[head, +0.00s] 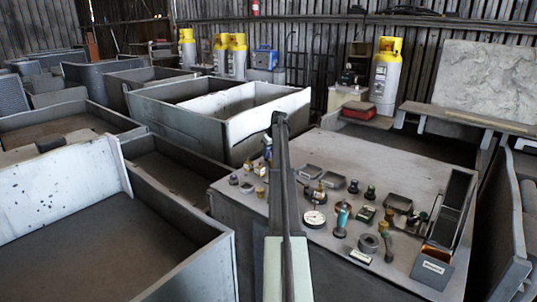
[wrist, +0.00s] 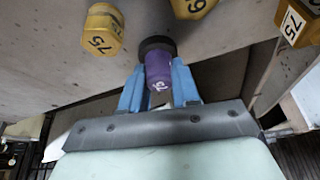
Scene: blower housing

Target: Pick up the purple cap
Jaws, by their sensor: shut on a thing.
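The purple cap (wrist: 158,72) is between the two blue fingers of my gripper (wrist: 160,80) in the wrist view. It has a dark round end at the top and pale printed characters on its side. The fingers press on it from both sides. I cannot tell whether it touches the table. In the head view, my arm crosses the middle of the picture and my fingers cannot be made out. A small purple piece (head: 234,179) shows near the left edge of the table there; I cannot tell whether it is the held cap.
Yellow numbered pieces (wrist: 102,30) lie close to the cap in the wrist view.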

